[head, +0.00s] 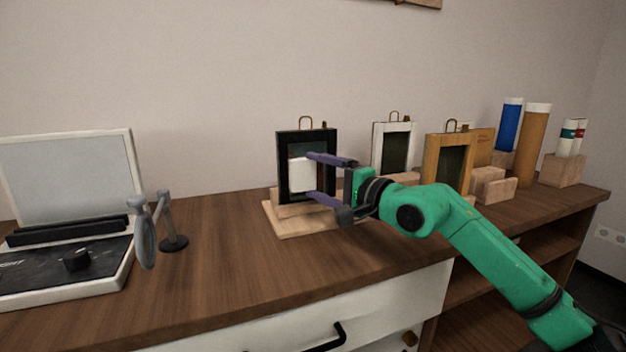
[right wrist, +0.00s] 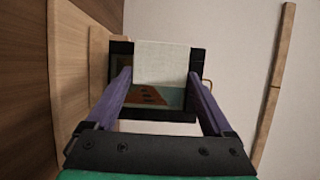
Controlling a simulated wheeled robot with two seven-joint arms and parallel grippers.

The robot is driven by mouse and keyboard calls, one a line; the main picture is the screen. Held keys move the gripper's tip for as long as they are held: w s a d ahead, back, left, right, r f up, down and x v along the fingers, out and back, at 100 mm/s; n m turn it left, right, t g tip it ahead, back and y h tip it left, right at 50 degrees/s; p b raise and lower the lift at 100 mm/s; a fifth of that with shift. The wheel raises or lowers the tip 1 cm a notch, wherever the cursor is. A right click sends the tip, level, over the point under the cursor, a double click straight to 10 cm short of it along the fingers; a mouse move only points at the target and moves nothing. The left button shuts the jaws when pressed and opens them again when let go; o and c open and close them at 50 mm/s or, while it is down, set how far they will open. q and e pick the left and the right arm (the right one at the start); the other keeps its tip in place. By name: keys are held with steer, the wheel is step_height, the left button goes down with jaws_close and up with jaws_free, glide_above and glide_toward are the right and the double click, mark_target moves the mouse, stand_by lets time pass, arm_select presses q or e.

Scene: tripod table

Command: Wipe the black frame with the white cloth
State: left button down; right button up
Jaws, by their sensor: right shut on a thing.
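The black frame (head: 283,165) stands upright on a light wooden base (head: 290,223) on the dresser top, with a brass hook above it. My right gripper (head: 315,177) is in front of it, shut on the white cloth (head: 301,174). The cloth is against or just in front of the frame's face; I cannot tell if it touches. In the right wrist view the cloth (right wrist: 166,62) lies between the fingers and hides much of the black frame (right wrist: 190,101); a picture with orange-brown shapes shows beside it. My left gripper is not in view.
A white frame (head: 378,150) and a wooden frame (head: 433,160) stand to the right. Behind them are blue (head: 508,125) and brown (head: 533,145) tubes. Dresser top (head: 220,265) is clear between.

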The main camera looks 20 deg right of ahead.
steer(key=shift+s+d+f+b, duration=0.1)
steer(key=shift+s+f+b, duration=0.1)
steer(key=shift+s+b, duration=0.25)
steer(key=shift+s+r, duration=0.1)
steer(key=shift+s, duration=0.3)
steer(key=shift+s+r, duration=0.1)
steer(key=shift+r, duration=0.05)
steer(key=s+b, duration=0.2)
steer(key=s, duration=0.1)
steer(key=shift+d, duration=0.1)
